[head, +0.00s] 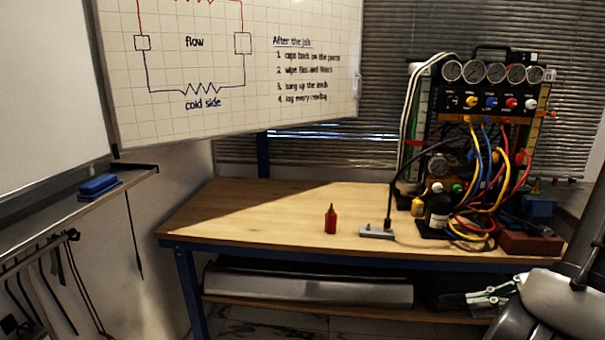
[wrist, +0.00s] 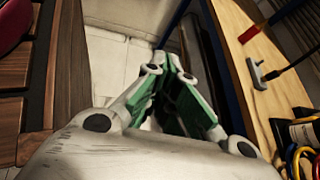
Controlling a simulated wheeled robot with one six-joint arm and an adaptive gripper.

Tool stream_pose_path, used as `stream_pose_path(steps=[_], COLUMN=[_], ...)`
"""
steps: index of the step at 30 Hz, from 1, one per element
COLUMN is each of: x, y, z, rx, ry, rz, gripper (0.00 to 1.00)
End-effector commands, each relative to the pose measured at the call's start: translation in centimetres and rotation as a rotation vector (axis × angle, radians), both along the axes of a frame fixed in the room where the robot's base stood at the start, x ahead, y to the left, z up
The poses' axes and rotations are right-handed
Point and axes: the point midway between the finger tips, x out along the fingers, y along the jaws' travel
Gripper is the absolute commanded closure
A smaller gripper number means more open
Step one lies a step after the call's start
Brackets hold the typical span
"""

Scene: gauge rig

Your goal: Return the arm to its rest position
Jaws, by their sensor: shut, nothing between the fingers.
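My gripper (head: 491,296) shows at the lower right of the head view, in front of the bench's front edge and below its top. Its green-padded fingers also show in the wrist view (wrist: 166,72). They are shut and hold nothing. My arm comes in from the right edge of the head view. The workbench (head: 270,205) has a wooden top and blue legs, and stands apart from the gripper.
A red bottle (head: 330,220) with a pointed tip and a grey stand base (head: 377,232) are on the bench. The gauge rig (head: 490,100) with coloured hoses fills its right end. A grey case (head: 310,285) lies on the shelf below. Floor shows at left.

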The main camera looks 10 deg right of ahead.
Motion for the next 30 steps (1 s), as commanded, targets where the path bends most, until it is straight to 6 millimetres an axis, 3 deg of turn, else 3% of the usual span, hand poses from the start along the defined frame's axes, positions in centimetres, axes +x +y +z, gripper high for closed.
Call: stream_pose_path(steps=[3, 7, 15, 20, 24, 30], x=[-2.9, -4.9, -4.2, -3.0, -2.4, -1.9], y=[0.7, -0.1, -1.7, 0.0, 2.9, 5.3], z=[2.2, 4.7, 11.9, 16.7, 19.6, 21.2], rx=[-0.241, -0.497, -1.013, -1.261, -1.384, -1.430], ry=[-0.030, -0.082, -0.277, -0.457, -0.640, -0.778], rz=[0.338, 0.667, 1.204, 1.388, 1.438, 1.482], gripper=[1.00, 1.00, 1.00, 1.00, 1.00, 1.00])
